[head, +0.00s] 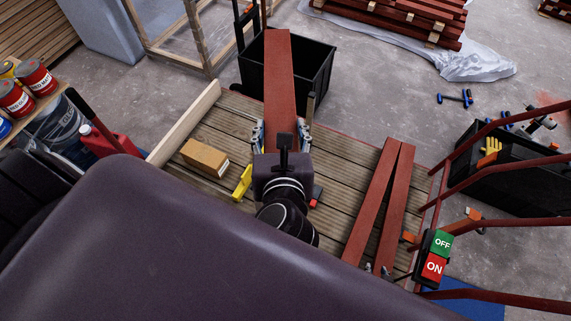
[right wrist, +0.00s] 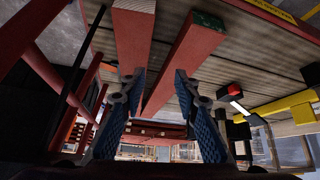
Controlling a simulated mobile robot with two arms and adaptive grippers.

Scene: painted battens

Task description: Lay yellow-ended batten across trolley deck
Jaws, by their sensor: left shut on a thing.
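A red batten (head: 279,75) is between the fingers of my left gripper (head: 281,136), which is shut on it. It points away past the deck's far edge, over a black bin. Its near end is hidden, and I see no yellow end. Two more red battens, a left one (head: 372,200) and a right one (head: 397,205), lie on the planked trolley deck (head: 335,140), meeting at the far end. In the right wrist view one has a bare-wood end (right wrist: 134,6), the other a green end (right wrist: 207,20). My right gripper (right wrist: 157,76) is open around these two, seemingly empty.
A cardboard-coloured block (head: 204,157) and a yellow tool (head: 242,183) lie on the deck's left part. The black bin (head: 315,75) stands beyond it. Red rails with an ON/OFF switch box (head: 436,257) flank the right side. Paint cans (head: 35,75) stand left.

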